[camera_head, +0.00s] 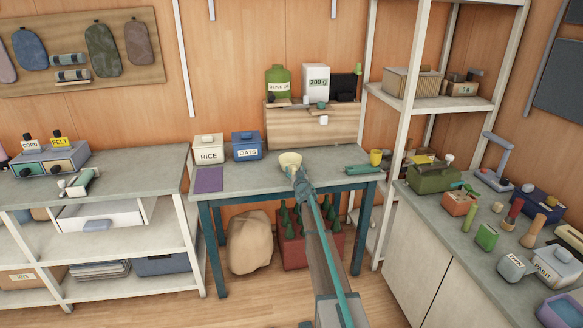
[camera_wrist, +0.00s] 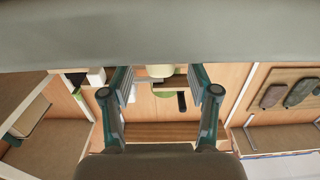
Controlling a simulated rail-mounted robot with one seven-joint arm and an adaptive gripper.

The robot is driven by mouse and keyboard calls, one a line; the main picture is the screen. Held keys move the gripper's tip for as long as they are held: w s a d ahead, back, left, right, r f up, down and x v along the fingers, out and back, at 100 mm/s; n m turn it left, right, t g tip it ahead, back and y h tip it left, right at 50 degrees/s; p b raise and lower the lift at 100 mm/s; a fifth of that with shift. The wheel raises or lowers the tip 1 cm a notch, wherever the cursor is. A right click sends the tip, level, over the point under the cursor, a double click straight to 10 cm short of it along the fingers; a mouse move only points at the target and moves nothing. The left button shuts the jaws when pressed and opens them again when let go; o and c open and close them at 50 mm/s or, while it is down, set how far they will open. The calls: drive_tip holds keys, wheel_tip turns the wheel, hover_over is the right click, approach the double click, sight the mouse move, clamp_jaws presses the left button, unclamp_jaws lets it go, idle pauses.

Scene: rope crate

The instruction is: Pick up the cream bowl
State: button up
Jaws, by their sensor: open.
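The cream bowl (camera_head: 290,160) sits on the grey top of the blue-legged workbench (camera_head: 240,181), near its middle front. In the head view my gripper (camera_head: 299,179) is just in front of the bowl and overlaps its lower edge. I cannot tell whether they touch.
A rice box (camera_head: 209,149), an oats box (camera_head: 247,146) and a purple mat (camera_head: 209,180) lie left of the bowl. A yellow cup (camera_head: 376,158) and a green tool (camera_head: 363,169) lie right. A wooden riser (camera_head: 316,127) with an olive oil bottle (camera_head: 278,80) stands behind.

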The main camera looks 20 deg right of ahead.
sight(291, 165)
drive_tip(key=w, duration=0.3)
drive_tip(key=shift+d, duration=0.25)
clamp_jaws()
